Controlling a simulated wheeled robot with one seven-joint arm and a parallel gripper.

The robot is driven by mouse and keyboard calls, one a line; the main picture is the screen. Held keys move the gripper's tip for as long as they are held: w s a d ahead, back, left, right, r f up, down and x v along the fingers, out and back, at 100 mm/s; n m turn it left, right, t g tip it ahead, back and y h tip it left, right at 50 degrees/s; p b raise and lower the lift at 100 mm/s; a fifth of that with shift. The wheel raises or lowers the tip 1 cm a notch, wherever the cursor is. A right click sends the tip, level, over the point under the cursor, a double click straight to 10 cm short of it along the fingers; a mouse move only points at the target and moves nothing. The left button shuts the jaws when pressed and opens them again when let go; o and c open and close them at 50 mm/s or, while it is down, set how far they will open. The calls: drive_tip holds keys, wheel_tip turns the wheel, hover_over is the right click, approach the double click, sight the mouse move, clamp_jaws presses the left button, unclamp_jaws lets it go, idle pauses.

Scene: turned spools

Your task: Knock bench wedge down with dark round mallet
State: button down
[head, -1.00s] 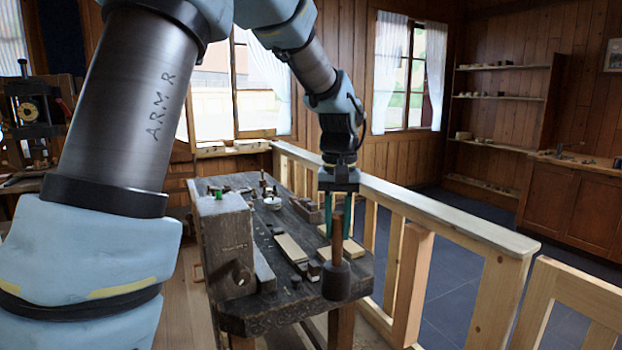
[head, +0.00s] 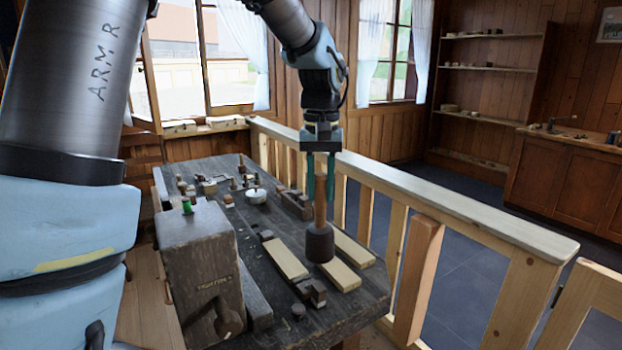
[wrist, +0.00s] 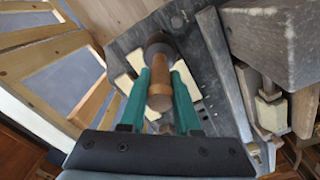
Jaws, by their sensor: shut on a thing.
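The dark round mallet (head: 319,243) hangs head down, with its brown wooden handle (head: 320,210) upright. My gripper (head: 320,192) is shut on the upper handle, with a teal finger on each side. The mallet head appears over the light wood strips on the bench; its exact height is hard to tell. In the wrist view the handle (wrist: 160,85) lies between the fingers, with the dark head beyond. A small green-topped piece (head: 187,206), which may be the bench wedge, stands upright on the big wooden block (head: 200,260), left of the mallet and apart from it.
The dark workbench (head: 245,240) holds light wood strips (head: 286,258), a white round pot (head: 256,195) and several small turned pieces at its far end. A wooden railing (head: 430,195) runs along its right side. Windows and shelves stand behind.

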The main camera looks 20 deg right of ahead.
sight(319, 228)
drive_tip(key=shift+w+f, duration=0.1)
drive_tip(key=shift+w, duration=0.05)
drive_tip(key=shift+f+b, duration=0.8)
wheel_tip(319, 228, down, 4)
drive_tip(key=b, duration=0.3)
drive_tip(key=shift+f, duration=0.1)
drive_tip(key=shift+f+b, duration=1.2)
drive_tip(key=shift+f, duration=0.6)
drive_tip(key=shift+r, duration=0.1)
